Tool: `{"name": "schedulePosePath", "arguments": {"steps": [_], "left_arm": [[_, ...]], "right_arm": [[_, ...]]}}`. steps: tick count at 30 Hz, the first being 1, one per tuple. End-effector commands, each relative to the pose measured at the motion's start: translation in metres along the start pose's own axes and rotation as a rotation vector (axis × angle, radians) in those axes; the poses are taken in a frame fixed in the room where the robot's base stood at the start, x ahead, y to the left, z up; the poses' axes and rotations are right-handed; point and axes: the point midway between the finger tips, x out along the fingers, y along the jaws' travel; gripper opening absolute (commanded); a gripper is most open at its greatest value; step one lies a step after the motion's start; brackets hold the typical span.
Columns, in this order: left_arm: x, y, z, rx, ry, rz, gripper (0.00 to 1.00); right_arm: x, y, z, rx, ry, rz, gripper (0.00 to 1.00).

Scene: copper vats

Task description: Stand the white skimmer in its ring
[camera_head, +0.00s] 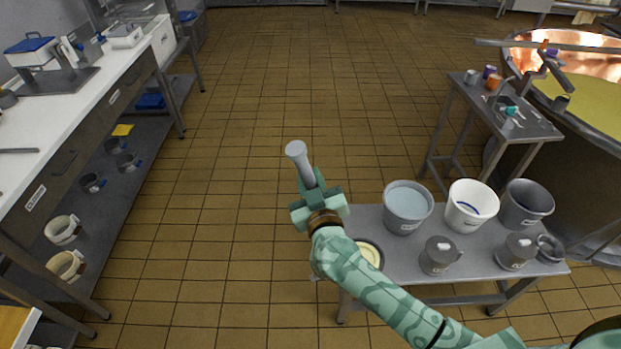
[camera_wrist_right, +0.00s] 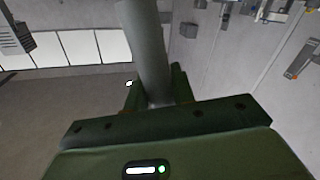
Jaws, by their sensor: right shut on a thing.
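My right gripper (camera_head: 312,182) is shut on a pale grey rod (camera_head: 299,158), in the air over the tiled floor, left of the low grey bench (camera_head: 395,262). The rod also shows between the fingers in the right wrist view (camera_wrist_right: 148,50). My left gripper is out of view.
The bench holds a grey bucket of pale liquid (camera_head: 408,203), a white bucket (camera_head: 471,206), an empty-looking grey bucket (camera_head: 526,204) and grey jugs (camera_head: 438,256). A small side table (camera_head: 510,122) stands by the copper vat (camera_head: 595,115). A long counter (camera_head: 75,110) lines the left. The middle floor is clear.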

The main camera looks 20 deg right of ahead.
Motion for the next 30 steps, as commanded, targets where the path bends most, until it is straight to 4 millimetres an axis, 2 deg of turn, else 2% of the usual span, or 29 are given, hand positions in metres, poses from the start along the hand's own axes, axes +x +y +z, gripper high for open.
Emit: {"name": "schedulePosePath", "arguments": {"steps": [10,11,12,13,23,26,30], "left_arm": [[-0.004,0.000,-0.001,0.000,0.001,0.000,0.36],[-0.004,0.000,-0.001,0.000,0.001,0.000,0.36],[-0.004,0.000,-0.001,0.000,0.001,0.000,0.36],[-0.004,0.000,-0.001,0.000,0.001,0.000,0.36],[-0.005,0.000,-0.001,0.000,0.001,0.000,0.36],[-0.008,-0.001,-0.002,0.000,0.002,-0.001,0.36],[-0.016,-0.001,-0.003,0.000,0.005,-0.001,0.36]], "right_arm": [[0.000,0.000,-0.001,-0.002,0.002,0.000,0.00],[0.000,0.000,-0.001,-0.002,0.002,0.000,0.33],[0.000,0.000,-0.001,-0.002,0.002,0.000,0.44],[0.000,0.000,-0.001,-0.002,0.001,0.000,0.50],[-0.003,0.000,0.000,-0.001,-0.001,-0.001,0.50],[-0.015,0.000,-0.001,-0.001,-0.002,-0.001,0.50],[-0.048,0.000,-0.001,-0.001,-0.003,-0.003,0.50]]}}
